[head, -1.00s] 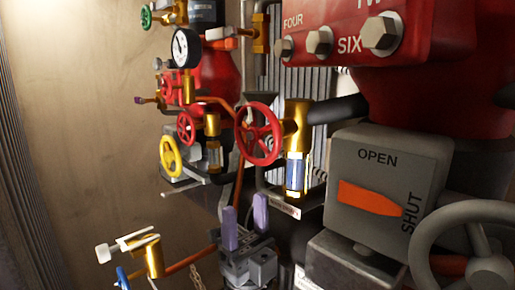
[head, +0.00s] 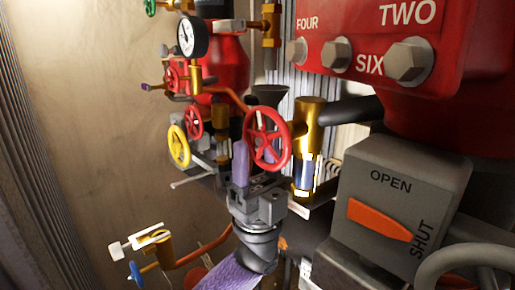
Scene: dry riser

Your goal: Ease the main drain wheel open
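A large red handwheel (head: 267,138) on a brass valve (head: 308,125) is near the middle of the head view. It has no readable label; I take it as the main drain wheel. My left gripper (head: 256,165) comes up from below, its purple forearm at the bottom. One purple finger stands upright just left of the wheel's rim; the other is hidden around the wheel. The visible finger sits at the outer edge of the gripper body, so it looks open. I cannot tell whether it touches the rim. My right gripper is out of view.
A grey box (head: 398,200) marked OPEN and SHUT, with an orange pointer, stands at right beside a grey handwheel (head: 468,262). Smaller red wheels, a yellow wheel (head: 179,146) and a gauge (head: 193,36) crowd the left. A brass tap (head: 158,247) is lower left.

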